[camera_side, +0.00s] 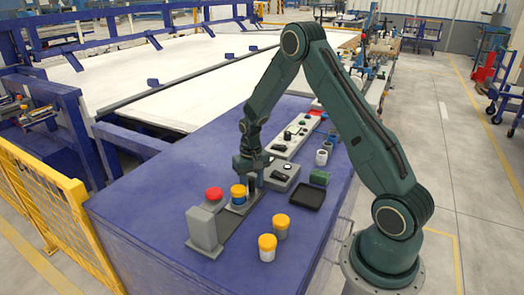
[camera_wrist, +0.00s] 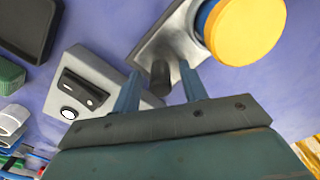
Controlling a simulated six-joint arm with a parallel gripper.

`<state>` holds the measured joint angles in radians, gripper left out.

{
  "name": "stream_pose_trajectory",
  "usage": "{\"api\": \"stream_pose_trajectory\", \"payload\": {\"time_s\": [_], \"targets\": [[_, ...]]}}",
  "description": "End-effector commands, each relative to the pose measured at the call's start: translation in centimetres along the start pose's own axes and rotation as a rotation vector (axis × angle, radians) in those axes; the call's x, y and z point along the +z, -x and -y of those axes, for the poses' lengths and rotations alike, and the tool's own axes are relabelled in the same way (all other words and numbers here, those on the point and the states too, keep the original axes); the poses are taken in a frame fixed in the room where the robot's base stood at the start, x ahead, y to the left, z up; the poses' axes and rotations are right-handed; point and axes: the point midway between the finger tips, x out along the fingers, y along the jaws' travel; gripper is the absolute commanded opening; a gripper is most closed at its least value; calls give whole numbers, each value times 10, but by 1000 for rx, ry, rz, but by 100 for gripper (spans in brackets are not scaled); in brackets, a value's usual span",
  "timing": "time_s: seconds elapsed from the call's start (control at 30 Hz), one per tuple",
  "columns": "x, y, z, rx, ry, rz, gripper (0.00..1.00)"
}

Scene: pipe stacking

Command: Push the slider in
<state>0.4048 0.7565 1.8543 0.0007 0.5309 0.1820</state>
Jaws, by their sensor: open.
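The slider is a grey metal plate (camera_side: 238,208) on the purple table, lying along a grey base; it also shows in the wrist view (camera_wrist: 178,42). A short dark peg (camera_wrist: 160,76) stands at the plate's near end. A yellow-capped blue pipe piece (camera_side: 238,193) sits upright on the plate, and its yellow top fills the upper right of the wrist view (camera_wrist: 245,28). My gripper (camera_side: 251,183) is open, low over the peg end. In the wrist view its two blue fingers (camera_wrist: 159,88) appear on either side of the peg; contact cannot be told.
A grey block (camera_side: 203,230) and a red round top (camera_side: 214,194) stand at the fixture's other end. Two yellow-topped pieces (camera_side: 267,246) (camera_side: 281,226) stand in front. A grey switch box (camera_side: 284,175), black tray (camera_side: 307,196) and green block (camera_side: 319,178) lie to the right.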

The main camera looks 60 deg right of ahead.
Motion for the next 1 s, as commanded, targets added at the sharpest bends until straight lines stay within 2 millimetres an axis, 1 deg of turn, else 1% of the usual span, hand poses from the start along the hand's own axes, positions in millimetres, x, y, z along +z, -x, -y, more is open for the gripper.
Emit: {"api": "stream_pose_trajectory", "payload": {"time_s": [0.23,0.27,0.4,0.47,0.67,0.77,0.87,1.0], "targets": [[0,0,0,0,0,0,43],[0,0,0,0,0,0,39],[0,0,0,0,0,0,12],[0,0,0,0,0,0,0],[1,0,1,0,0,0,0],[4,0,7,0,1,1,0],[12,0,18,0,4,2,0],[25,0,39,-1,5,0,0]]}}
